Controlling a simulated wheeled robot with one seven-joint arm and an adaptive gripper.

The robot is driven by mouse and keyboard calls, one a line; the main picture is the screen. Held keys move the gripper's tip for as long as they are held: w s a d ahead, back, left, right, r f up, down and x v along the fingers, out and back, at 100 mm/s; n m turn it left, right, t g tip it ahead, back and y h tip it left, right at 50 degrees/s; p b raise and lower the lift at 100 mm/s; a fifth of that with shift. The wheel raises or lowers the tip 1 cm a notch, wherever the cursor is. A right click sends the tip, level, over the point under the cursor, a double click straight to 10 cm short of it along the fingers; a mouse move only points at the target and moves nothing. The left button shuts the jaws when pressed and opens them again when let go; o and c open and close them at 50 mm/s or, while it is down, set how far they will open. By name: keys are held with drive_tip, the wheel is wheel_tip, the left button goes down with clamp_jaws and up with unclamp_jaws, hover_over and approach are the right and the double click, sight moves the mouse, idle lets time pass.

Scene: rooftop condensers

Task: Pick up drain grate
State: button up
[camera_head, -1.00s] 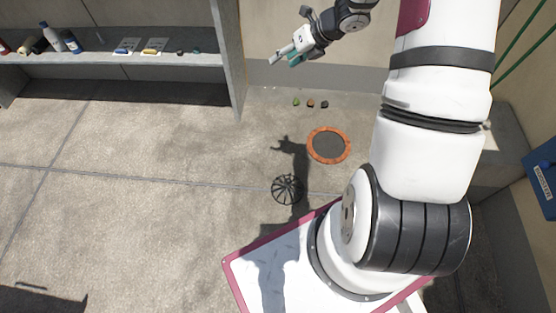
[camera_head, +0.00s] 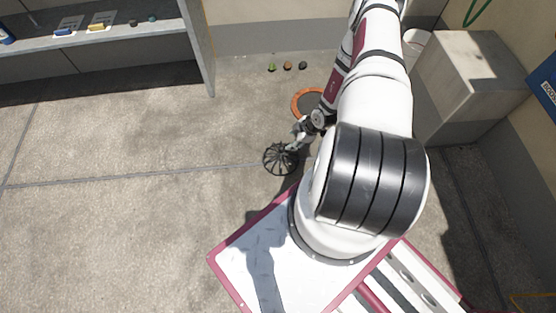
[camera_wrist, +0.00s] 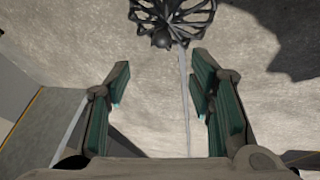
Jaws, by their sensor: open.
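The drain grate (camera_head: 280,159) is a dark, round, domed cage of thin ribs on the concrete floor, in front of my base. In the wrist view the drain grate (camera_wrist: 172,20) shows at the top centre, partly cut off by the frame edge, with a round knob toward me. My gripper (camera_head: 293,146) is low, by the grate's upper right side in the head view. In the wrist view my gripper (camera_wrist: 160,80) has its two green-padded fingers wide apart. Only bare floor shows between them, and the grate lies beyond the fingertips.
An orange-rimmed round disc (camera_head: 308,103) lies behind the grate, partly hidden by my arm. Several small items (camera_head: 287,66) lie near the wall. A shelf (camera_head: 100,38) stands at the upper left and a concrete block (camera_head: 462,80) at the right. The floor left of the grate is clear.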

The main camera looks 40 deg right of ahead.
sight(282, 147)
drive_tip(key=b+x, duration=0.3)
drive_tip(key=x, duration=0.5)
drive_tip(key=shift+w+f, duration=0.15)
drive_tip(key=shift+f, duration=0.1)
drive_tip(key=b+x, duration=0.3)
drive_tip(key=x, duration=0.2)
drive_tip(key=shift+f, duration=0.15)
clamp_jaws()
